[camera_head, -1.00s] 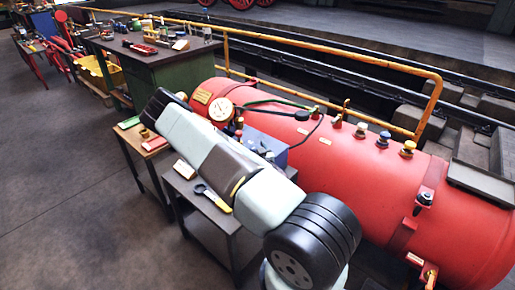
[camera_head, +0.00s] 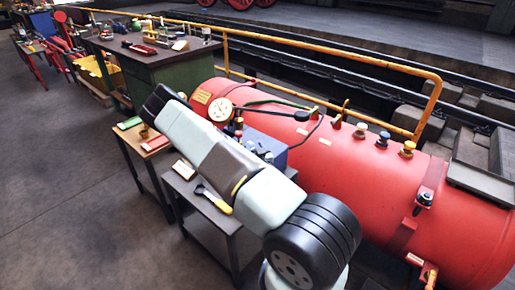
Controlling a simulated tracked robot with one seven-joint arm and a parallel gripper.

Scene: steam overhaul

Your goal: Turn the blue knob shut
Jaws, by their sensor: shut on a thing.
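A blue knob (camera_head: 384,138) stands upright on top of the red boiler (camera_head: 346,167), in a row with a red knob (camera_head: 337,122), a pale knob (camera_head: 361,130) and a yellow knob (camera_head: 408,148). Nothing touches this blue knob. Small red and blue parts show by the white-faced gauge (camera_head: 220,111), too small to tell their shape. A blue box (camera_head: 297,153) sits behind my arm, partly hidden by it. My arm crosses the middle of the view toward the upper left. My gripper does not show, and neither does what it holds.
A grey table (camera_head: 217,222) under my arm carries a yellow-handled tool (camera_head: 214,198). A small wooden table (camera_head: 150,148) stands left of it. A green workbench (camera_head: 180,72) with tools is behind. A yellow rail (camera_head: 330,66) runs behind the boiler. The floor at left is clear.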

